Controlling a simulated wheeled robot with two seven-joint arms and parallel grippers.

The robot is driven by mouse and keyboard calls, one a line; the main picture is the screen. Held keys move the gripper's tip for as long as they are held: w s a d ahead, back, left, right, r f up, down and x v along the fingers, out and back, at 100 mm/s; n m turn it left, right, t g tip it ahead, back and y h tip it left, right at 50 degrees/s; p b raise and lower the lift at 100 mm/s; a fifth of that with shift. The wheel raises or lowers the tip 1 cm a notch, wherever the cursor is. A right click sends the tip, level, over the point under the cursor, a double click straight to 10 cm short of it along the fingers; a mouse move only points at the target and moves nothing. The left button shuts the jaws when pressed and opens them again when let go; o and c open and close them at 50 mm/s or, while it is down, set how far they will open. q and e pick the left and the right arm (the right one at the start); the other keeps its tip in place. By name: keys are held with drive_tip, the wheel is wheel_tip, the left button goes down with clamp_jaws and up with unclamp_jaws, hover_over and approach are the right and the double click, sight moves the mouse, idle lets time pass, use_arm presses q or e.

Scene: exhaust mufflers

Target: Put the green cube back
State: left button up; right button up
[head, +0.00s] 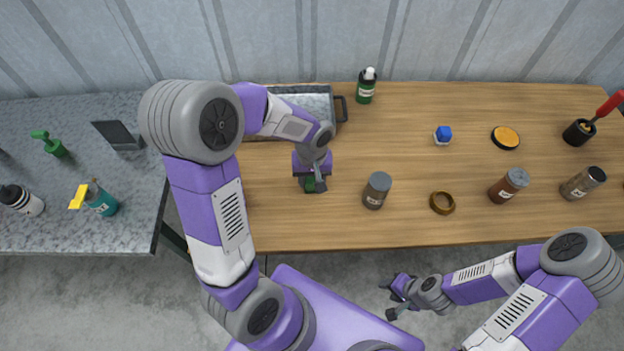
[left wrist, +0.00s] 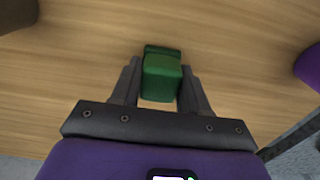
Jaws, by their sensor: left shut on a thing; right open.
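The green cube (left wrist: 161,78) is between the fingers of my left gripper (left wrist: 160,92) in the left wrist view. A darker green part (left wrist: 162,49) shows just beyond it; I cannot tell whether it is the same thing. In the head view my left gripper (head: 313,187) points down over the left part of the wooden table, with a bit of the green cube (head: 309,184) showing. I cannot tell whether the cube touches the table. My right gripper (head: 394,299) is open and empty, in front of the table's front edge.
A metal tray (head: 307,101) and a green bottle (head: 366,86) are behind.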

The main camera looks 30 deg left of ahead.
sight(312, 178)
use_arm(q)
drive_tip(key=shift+f, duration=0.2)
drive_tip(key=o, duration=1)
drive_tip(key=shift+r, duration=0.25)
wheel_tip(312, 178, up, 12)
drive_tip(key=p, duration=0.3)
